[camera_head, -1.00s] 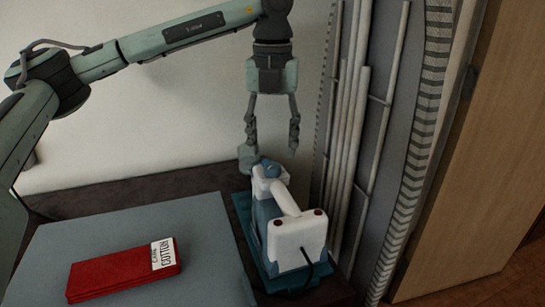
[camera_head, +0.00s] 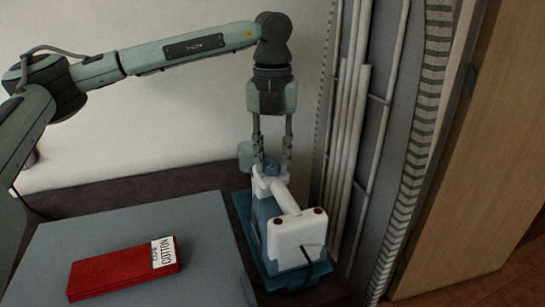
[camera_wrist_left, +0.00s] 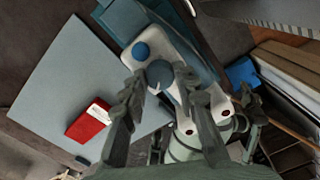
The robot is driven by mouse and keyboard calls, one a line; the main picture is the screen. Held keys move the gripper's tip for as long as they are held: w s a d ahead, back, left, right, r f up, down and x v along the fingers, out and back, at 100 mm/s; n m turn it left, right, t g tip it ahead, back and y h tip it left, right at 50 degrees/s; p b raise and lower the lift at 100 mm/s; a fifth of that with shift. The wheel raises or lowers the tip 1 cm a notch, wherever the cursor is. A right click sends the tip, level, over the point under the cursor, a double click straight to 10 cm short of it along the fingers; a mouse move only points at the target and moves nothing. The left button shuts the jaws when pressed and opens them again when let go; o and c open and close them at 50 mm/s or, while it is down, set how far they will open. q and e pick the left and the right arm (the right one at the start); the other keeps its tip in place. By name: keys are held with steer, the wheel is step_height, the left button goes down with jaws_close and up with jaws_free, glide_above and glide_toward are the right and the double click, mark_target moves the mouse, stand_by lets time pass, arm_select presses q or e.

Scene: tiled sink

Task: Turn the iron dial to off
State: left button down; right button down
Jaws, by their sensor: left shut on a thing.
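The white and blue iron (camera_head: 296,237) stands on a teal base at the right end of the table. Its grey dial (camera_wrist_left: 160,75), with a white mark, sits on top between my fingers in the left wrist view, near a round blue button (camera_wrist_left: 140,50). My left gripper (camera_head: 271,160) points straight down over the far end of the iron and is shut on the dial; its fingertips also show in the left wrist view (camera_wrist_left: 160,82).
A red folded cloth (camera_head: 124,269) with a white COTTON label lies on the grey board (camera_head: 190,215) left of the iron. A grey panel with white pipes (camera_head: 350,150) stands close to the right of my left gripper. A dark cord runs from the iron's near end.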

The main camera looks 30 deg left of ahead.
mark_target(272, 163)
arm_select(q)
steer(key=shift+n, duration=0.3)
steer(key=shift+f+n+b, duration=0.15)
steer(key=shift+n+b, duration=0.3)
steer(key=shift+n, duration=0.05)
steer(key=n, duration=0.3)
arm_select(e)
steer(key=r, duration=0.1)
steer(key=w+r, duration=0.1)
steer(key=r, duration=0.1)
arm_select(q)
steer(key=c, duration=1.2)
jaws_free()
steer(key=shift+o, duration=0.2)
steer(key=shift+r, duration=0.25)
arm_select(e)
steer(key=shift+s+f, duration=0.1)
arm_select(q)
step_height(272, 163, up, 12)
